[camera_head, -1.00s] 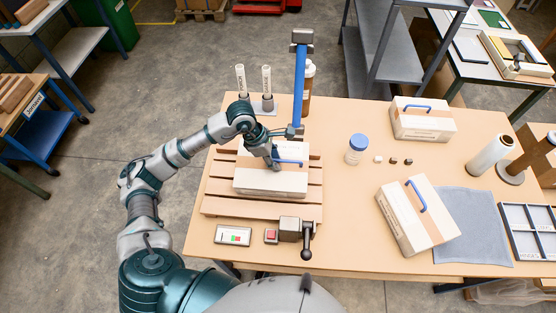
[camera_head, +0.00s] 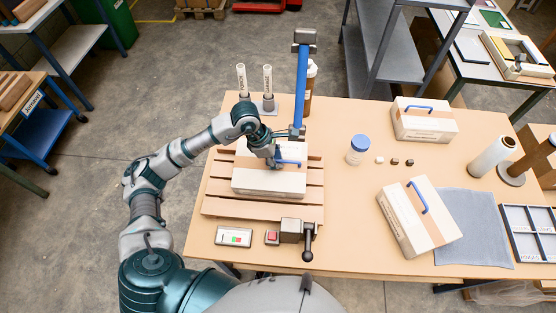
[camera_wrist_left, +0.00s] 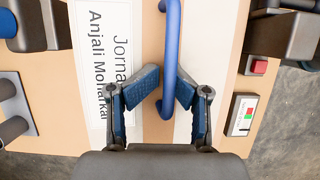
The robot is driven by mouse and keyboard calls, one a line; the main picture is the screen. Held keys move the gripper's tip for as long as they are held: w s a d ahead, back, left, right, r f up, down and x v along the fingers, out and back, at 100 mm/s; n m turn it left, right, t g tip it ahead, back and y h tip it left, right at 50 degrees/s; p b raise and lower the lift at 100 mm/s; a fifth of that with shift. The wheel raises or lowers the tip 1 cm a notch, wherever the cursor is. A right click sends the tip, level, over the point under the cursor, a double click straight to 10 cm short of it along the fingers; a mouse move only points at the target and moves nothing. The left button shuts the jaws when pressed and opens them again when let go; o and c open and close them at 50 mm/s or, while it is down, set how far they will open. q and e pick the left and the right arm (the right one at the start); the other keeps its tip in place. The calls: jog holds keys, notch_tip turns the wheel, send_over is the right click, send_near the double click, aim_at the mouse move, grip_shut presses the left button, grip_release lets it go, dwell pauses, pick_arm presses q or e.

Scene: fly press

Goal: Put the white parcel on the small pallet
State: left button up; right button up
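A white parcel (camera_head: 268,183) with a light brown band and a blue handle (camera_head: 291,163) is over the slatted wooden pallet (camera_head: 222,206). I cannot tell whether it rests on the slats or hangs just above them. My left gripper (camera_head: 277,160) is at the parcel's top. My right gripper is not in view.
Two similar parcels stand on the table, at the back right (camera_head: 422,122) and front right (camera_head: 402,228). A control box (camera_head: 234,237) lies in front.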

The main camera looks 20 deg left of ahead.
aim_at(264, 163)
pick_arm(q)
jog(key=shift+a+r, duration=0.25)
jog(key=v, duration=1.1)
jog(key=shift+r, duration=0.2)
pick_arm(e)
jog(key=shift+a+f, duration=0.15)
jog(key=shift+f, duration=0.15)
pick_arm(q)
jog(key=shift+d, duration=0.1)
